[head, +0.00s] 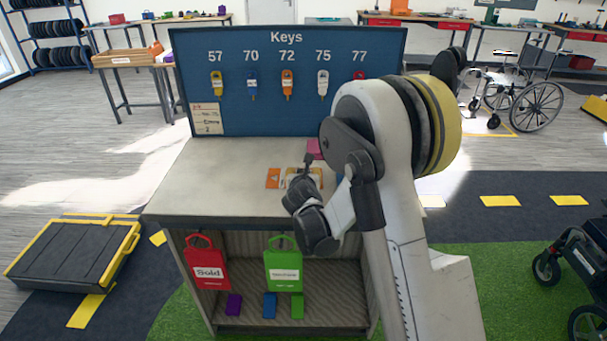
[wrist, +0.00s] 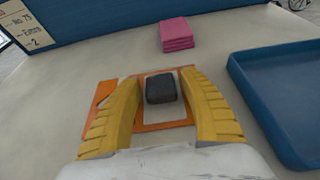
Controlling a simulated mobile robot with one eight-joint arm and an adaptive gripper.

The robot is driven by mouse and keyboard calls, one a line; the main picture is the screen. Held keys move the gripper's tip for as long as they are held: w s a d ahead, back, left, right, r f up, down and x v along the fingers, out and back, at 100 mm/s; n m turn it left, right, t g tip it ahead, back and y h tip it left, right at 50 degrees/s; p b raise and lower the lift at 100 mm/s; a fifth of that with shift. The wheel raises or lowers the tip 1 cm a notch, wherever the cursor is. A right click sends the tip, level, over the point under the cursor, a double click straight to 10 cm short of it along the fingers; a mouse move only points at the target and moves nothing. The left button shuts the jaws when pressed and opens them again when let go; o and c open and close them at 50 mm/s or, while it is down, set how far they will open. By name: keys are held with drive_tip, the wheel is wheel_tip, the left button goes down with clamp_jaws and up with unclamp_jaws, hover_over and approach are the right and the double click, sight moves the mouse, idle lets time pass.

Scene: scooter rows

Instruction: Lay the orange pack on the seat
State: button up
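On the counter top, an orange-bordered pale flat piece (wrist: 166,127) lies below my gripper, with a dark grey block (wrist: 160,88) showing over it between the fingers. A second, smaller orange piece (wrist: 103,93) lies just left of it; it also shows in the head view (head: 272,178). I cannot tell which of these is the orange pack. My gripper (wrist: 160,80) has its yellow fingers spread to either side of the dark block, with gaps visible. In the head view my arm partly hides this spot. No seat is clearly seen.
A pink stack (wrist: 176,35) lies behind, and a blue tray (wrist: 290,125) is at the right. A blue key board (head: 287,115) rises at the counter's back. A dark wheeled vehicle (head: 590,255) is cut off at the right edge. The counter's left is clear.

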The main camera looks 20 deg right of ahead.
drive_tip(key=shift+o, duration=0.9)
